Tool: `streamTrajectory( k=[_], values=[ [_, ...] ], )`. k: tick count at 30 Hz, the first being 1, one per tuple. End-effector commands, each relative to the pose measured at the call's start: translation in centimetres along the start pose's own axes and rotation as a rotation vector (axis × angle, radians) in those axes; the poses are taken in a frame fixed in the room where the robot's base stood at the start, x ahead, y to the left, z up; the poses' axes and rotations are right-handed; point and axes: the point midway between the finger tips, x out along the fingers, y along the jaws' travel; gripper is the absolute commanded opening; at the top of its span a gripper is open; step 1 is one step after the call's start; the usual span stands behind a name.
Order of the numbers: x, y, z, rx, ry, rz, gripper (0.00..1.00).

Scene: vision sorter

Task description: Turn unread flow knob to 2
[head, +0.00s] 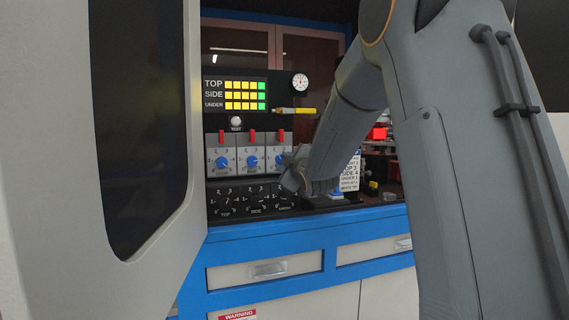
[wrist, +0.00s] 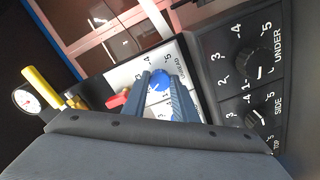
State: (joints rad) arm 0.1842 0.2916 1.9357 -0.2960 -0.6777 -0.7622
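The unread flow knob (wrist: 160,79) is a blue knob on a white plate in the wrist view. Its rotated label, beside the right finger, looks like "UNREAD". A white pointer line shows on the knob, but its exact setting is unclear. My gripper (wrist: 162,86) has one blue-grey finger on each side of the knob, and the fingertips are at or very near its sides. Whether they press on it cannot be told. Two other blue knobs, left (head: 222,162) and middle (head: 252,161), are visible.
Red levers (head: 252,137) stand above the plates. Black dials marked TOP (head: 225,200), SIDE (head: 256,198) and UNDER (wrist: 250,65) sit below. A yellow-handled part (head: 296,111) and a gauge (head: 300,82) are above. A grey-white panel (head: 140,130) stands close at left.

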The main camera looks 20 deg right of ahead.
Motion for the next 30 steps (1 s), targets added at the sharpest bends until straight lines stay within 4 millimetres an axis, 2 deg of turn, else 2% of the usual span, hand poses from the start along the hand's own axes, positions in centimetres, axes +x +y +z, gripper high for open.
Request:
streamTrajectory(
  k=[1, 3, 14, 17, 24, 30],
  values=[
    [0.0, 0.0, -0.1, 0.000, 0.001, 0.000, 0.32],
    [0.0, 0.0, -0.1, 0.000, 0.001, 0.000, 0.44],
    [-0.4, 0.0, 0.0, 0.001, 0.000, 0.001, 0.44],
    [-1.5, 0.1, 0.0, 0.001, 0.000, 0.002, 0.44],
    [-5.4, 0.0, -0.1, 0.000, 0.001, 0.001, 0.44],
    [-7.4, 0.1, 0.0, 0.001, 0.001, 0.001, 0.44]
  ],
)
